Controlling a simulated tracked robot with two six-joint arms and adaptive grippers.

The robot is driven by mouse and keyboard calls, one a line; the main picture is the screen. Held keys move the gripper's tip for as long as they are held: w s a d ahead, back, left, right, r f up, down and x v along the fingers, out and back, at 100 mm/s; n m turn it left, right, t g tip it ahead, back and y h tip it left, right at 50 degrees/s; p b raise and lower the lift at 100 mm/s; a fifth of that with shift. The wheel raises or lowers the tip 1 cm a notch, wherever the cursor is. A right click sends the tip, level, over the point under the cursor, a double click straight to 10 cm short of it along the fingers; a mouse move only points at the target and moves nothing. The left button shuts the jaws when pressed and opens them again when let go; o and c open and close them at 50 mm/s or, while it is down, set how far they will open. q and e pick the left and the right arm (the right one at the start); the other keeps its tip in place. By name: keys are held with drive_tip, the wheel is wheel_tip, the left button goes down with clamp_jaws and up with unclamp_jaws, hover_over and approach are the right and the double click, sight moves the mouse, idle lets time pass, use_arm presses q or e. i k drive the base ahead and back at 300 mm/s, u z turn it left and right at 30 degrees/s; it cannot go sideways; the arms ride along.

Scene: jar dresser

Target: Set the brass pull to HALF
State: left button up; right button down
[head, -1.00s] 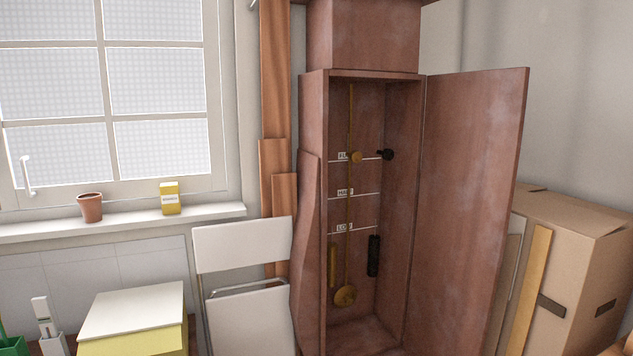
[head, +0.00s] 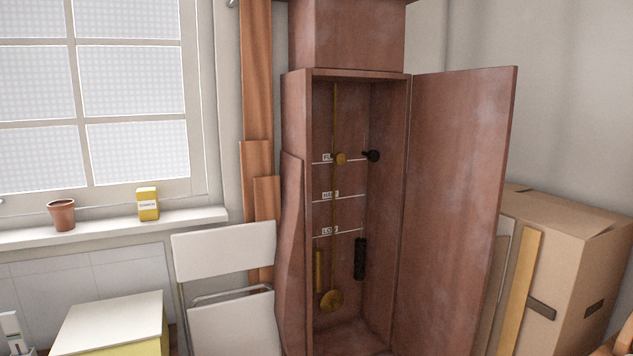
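The brass pull (head: 341,159) is a small round brass knob inside the open tall wooden clock case (head: 296,120). It sits at the top white line, whose label is partly readable and seems to say FULL. The middle line carries the HALF label (head: 330,195), and a lower line carries a third label (head: 330,231). A black knob (head: 372,156) is at the top line to the right of the brass pull. A brass pendulum bob (head: 331,301), a brass weight (head: 318,270) and a black weight (head: 360,258) hang lower. Neither gripper is in view.
The case door (head: 458,190) stands open to the right. Cardboard boxes (head: 570,250) are beyond it. A white folding chair (head: 225,250) stands left of the case, near a yellow box with a white lid (head: 112,322). A pot (head: 61,214) and yellow carton (head: 148,204) sit on the windowsill.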

sight(340, 158)
drive_tip(key=u, duration=0.25)
drive_tip(key=i, duration=0.9)
drive_tip(key=z, duration=0.4)
